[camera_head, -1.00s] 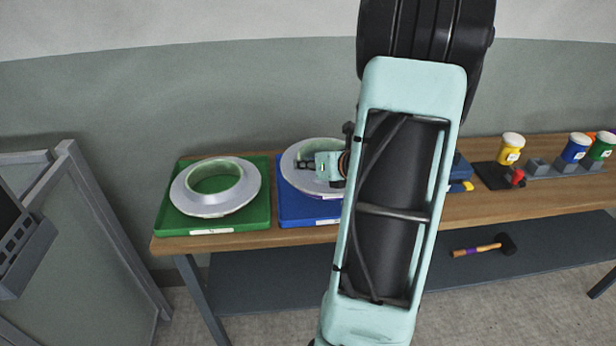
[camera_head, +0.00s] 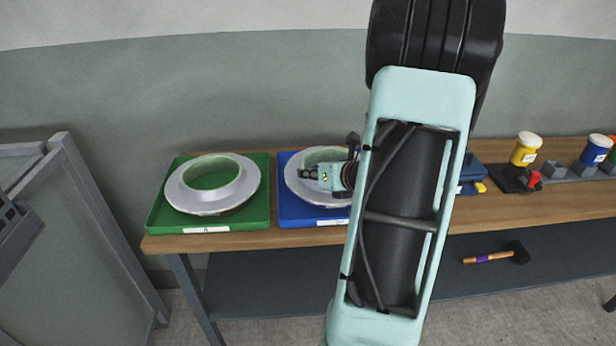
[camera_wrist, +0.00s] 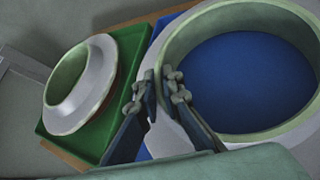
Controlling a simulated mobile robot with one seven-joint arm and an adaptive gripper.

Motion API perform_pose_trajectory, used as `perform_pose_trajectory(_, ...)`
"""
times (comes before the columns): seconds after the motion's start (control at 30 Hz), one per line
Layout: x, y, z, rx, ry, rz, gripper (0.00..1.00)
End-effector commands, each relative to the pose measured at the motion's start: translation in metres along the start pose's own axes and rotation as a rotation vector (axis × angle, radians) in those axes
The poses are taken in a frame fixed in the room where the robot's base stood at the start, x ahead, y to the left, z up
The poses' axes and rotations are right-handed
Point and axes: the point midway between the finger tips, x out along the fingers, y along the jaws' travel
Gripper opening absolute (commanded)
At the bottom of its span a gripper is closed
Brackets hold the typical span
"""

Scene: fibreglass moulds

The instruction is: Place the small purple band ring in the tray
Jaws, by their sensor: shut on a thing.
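No purple ring shows in either view. My gripper (camera_head: 308,174) is shut on the wall of a pale ring (camera_head: 296,183) with a flared flange and a greenish inside. The ring is over the blue tray (camera_head: 300,216), roughly level; I cannot tell whether it touches the tray. In the wrist view the fingertips (camera_wrist: 170,84) close on the left part of the ring's rim (camera_wrist: 205,22), and the blue tray floor shows through its opening. My arm hides the ring's right part and the tray's right side.
A similar pale ring (camera_head: 183,197) lies on a green tray (camera_head: 258,217) to the left. Both trays are on a wooden bench (camera_head: 160,243). Yellow (camera_head: 525,150) and blue (camera_head: 596,150) jars stand at the right. A hammer (camera_head: 490,258) with a purple band lies on the lower shelf.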

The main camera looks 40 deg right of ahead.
Motion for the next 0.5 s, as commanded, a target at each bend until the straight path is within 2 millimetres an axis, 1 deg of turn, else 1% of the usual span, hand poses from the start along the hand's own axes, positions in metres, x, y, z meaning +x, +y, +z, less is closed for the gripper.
perform_pose_trajectory(0.07, -0.0003, -0.0001, -0.0004, 0.001, 0.002, -0.001, 0.00)
perform_pose_trajectory(0.1, -0.0001, -0.0003, -0.0018, 0.003, 0.004, -0.001, 0.11)
perform_pose_trajectory(0.23, -0.0002, -0.0002, -0.0014, 0.003, 0.004, -0.001, 0.25)
perform_pose_trajectory(0.5, -0.0008, -0.0001, -0.0007, 0.002, 0.002, -0.001, 0.25)
